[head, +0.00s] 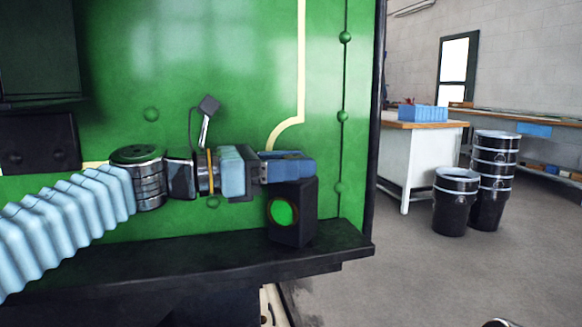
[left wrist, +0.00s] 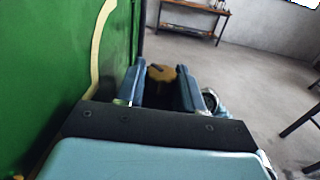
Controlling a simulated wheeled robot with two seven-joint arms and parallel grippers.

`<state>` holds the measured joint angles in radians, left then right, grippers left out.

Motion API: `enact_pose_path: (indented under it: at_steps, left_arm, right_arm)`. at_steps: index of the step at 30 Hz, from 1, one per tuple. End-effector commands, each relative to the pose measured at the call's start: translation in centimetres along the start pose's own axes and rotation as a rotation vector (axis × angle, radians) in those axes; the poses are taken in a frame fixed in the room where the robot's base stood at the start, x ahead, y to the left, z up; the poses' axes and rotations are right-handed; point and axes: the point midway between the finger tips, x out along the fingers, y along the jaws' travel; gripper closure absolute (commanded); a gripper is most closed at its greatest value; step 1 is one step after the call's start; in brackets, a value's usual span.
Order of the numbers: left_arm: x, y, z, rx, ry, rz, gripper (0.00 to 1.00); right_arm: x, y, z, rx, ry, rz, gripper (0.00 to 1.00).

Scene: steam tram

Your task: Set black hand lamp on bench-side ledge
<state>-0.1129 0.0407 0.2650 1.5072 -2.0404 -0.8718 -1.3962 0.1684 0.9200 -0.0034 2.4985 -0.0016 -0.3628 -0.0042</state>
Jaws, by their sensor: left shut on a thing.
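The black hand lamp (head: 309,212) is a dark box with a round green lens facing the head camera. It is upright over the dark ledge (head: 190,262) along the green tram side, near the ledge's right end. Its base appears to meet the ledge top; I cannot tell whether it bears on it. My left gripper (head: 287,167) reaches in from the left and is shut on the lamp's top. In the left wrist view, its two blue fingers (left wrist: 161,88) flank a dark shape with a tan top. My right gripper is not in view.
The green tram wall (head: 240,80) stands close behind the arm. Black bins (head: 456,200) stand on the floor to the right. Behind them are a white cabinet (head: 420,160) with a blue crate (head: 423,114) and a long workbench (head: 530,118). The ledge left of the lamp looks clear.

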Motion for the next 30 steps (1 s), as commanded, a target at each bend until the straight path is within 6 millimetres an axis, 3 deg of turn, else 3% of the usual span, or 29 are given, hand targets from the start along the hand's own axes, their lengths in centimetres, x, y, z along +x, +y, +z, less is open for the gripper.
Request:
enact_pose_path:
  at_steps: [9,10,15,26,30]
  left_arm:
    - [0.0,-0.1,-0.3,0.001,-0.002,-0.001,1.00]
    - [0.0,-0.1,-0.4,0.000,0.000,-0.001,0.62]
    - [0.0,-0.1,-0.3,0.000,0.000,-0.001,0.38]
    - [0.0,0.0,0.5,0.000,-0.001,-0.001,0.38]
    - [-2.6,0.0,0.1,0.001,-0.002,0.004,0.38]
  right_arm:
    - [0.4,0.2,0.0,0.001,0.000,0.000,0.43]
    - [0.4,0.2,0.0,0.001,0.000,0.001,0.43]
    - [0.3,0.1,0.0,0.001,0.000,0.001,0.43]
    - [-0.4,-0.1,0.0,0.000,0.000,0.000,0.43]
    - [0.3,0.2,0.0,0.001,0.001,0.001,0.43]
